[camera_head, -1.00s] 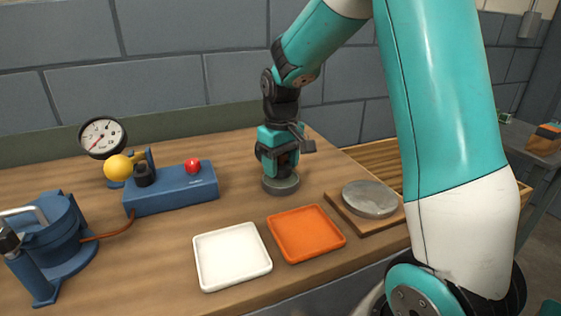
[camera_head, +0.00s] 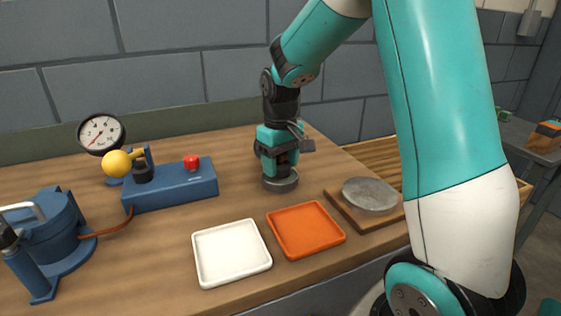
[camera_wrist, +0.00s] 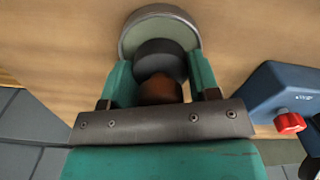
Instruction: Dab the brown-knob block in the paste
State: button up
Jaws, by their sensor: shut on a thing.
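My gripper (camera_wrist: 161,88) points down with its teal fingers shut on the brown knob (camera_wrist: 160,91) of a dark block (camera_wrist: 159,58). In the wrist view the block is over the near part of a round, pale-rimmed dish (camera_wrist: 133,29) with a greyish inside. In the head view my gripper (camera_head: 280,160) is directly over this low grey dish (camera_head: 280,185), on the wooden bench behind the orange tray. The block's underside is hidden, so I cannot tell whether it touches the paste.
A white tray (camera_head: 231,281) and an orange tray (camera_head: 306,253) lie in front. A grey disc (camera_head: 370,195) sits on a wooden board (camera_head: 347,214) at right. A blue box with a red button (camera_head: 191,162) and a gauge (camera_head: 101,133) stand left, beside a blue device (camera_head: 55,232).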

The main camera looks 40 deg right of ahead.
jog(key=shift+f, duration=0.5)
dwell(1.6)
notch_tip(320, 180, up, 7)
jog(key=p, duration=0.7)
jog(key=shift+r, duration=0.15)
dwell(0.6)
